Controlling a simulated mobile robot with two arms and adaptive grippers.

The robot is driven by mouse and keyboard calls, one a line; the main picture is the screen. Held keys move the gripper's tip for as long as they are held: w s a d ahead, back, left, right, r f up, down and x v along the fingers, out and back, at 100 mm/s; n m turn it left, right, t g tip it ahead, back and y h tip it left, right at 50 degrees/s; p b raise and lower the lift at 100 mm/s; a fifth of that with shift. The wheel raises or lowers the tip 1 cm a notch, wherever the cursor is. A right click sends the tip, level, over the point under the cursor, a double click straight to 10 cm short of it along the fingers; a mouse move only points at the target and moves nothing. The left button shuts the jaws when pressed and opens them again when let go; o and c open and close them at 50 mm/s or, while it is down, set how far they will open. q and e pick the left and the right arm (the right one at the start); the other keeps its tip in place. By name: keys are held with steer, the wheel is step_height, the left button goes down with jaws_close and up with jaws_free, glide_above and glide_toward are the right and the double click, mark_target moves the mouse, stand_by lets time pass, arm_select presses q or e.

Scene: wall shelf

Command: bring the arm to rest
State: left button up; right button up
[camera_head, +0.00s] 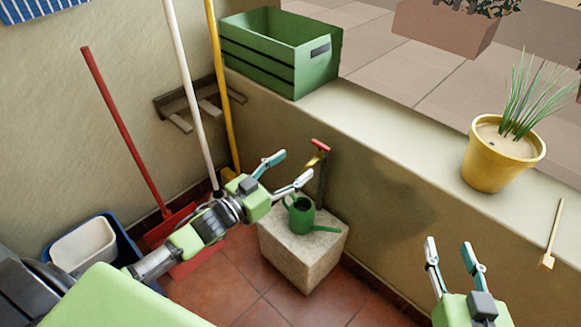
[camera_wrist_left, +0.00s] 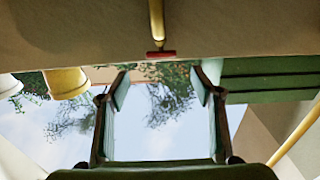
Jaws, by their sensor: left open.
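My left gripper (camera_head: 297,165) reaches in from the left in the head view, its two fingers spread and nothing between them. It is left of the red-handled tap (camera_head: 320,145) on the wall and appears above the green watering can (camera_head: 300,215), apart from both as far as I can tell. In the left wrist view the fingers of my left gripper (camera_wrist_left: 160,80) are wide apart and empty, with the tap's red handle (camera_wrist_left: 161,53) showing beyond them. My right gripper (camera_head: 449,243) is at the lower right of the head view, fingers spread and empty.
The can stands on a stone block (camera_head: 299,265). On the ledge are a green crate (camera_head: 268,60) and a yellow plant pot (camera_head: 493,165); a small yellow tool (camera_head: 553,238) lies at right.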

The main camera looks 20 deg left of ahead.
arm_select(q)
steer(key=shift+d, duration=0.1)
